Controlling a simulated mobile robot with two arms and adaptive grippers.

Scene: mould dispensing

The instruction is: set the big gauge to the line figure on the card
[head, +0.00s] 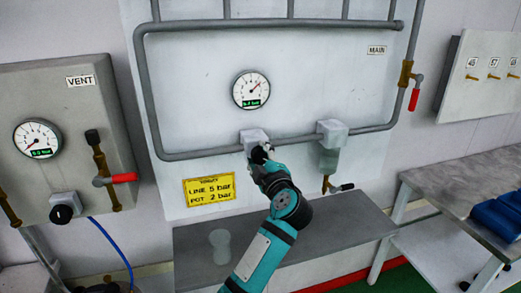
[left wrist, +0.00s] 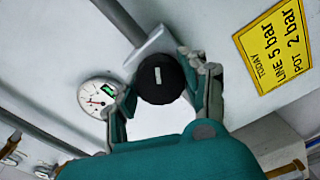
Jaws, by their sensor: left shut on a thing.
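The big gauge (head: 251,90) is round and white, on the pale main panel (head: 300,75). Its needle points to the upper right; its green readout is too small to read surely. The gauge also shows in the left wrist view (left wrist: 97,97). The yellow card (head: 209,190) below reads LINE 5 bar, POT 2 bar; it also shows in the left wrist view (left wrist: 275,45). My left gripper (head: 262,155) is at the regulator block (head: 254,137) under the gauge. In the left wrist view its fingers (left wrist: 166,85) are shut on the round black knob (left wrist: 160,79). My right gripper is not in view.
A filter bowl (head: 329,160) hangs right of my gripper. A clear cup (head: 221,247) stands on the grey shelf (head: 340,225). Another red handle (head: 413,99) is at right.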

